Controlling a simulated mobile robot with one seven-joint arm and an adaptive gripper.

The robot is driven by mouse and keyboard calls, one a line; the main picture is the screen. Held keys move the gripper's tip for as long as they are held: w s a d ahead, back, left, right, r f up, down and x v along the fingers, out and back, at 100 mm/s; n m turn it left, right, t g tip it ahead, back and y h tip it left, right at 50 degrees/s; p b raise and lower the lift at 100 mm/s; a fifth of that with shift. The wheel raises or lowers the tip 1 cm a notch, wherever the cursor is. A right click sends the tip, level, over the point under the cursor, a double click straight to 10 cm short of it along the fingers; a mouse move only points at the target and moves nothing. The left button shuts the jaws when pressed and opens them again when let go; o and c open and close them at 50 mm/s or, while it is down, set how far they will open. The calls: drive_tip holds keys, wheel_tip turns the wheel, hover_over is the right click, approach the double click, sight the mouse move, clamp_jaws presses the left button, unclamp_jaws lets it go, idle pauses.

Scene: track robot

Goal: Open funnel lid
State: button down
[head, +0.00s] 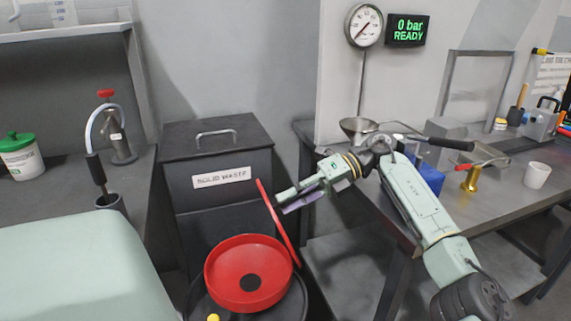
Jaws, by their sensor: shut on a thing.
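The red funnel (240,285) sits on top of a dark drum at the lower middle, with a dark hole in its centre. Its red lid (277,222) stands raised on the funnel's right side, seen nearly edge-on and tilted, with its top leaning left. The funnel's bowl is uncovered. My gripper (281,201) reaches in from the right and is shut on the lid near its upper part. The exact grip point is small and partly hidden by the fingers.
A dark solid waste bin (216,185) stands behind the funnel. A metal workbench (500,185) with a white cup (537,175) and a brass piece (470,180) is on the right. A counter with a tap (119,135) is on the left.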

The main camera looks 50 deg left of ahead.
idle(0.3)
drive_tip(key=c, duration=1.4)
unclamp_jaws()
drive_tip(key=shift+r, duration=0.1)
wheel_tip(320, 180, up, 10)
drive_tip(key=shift+f, duration=0.1)
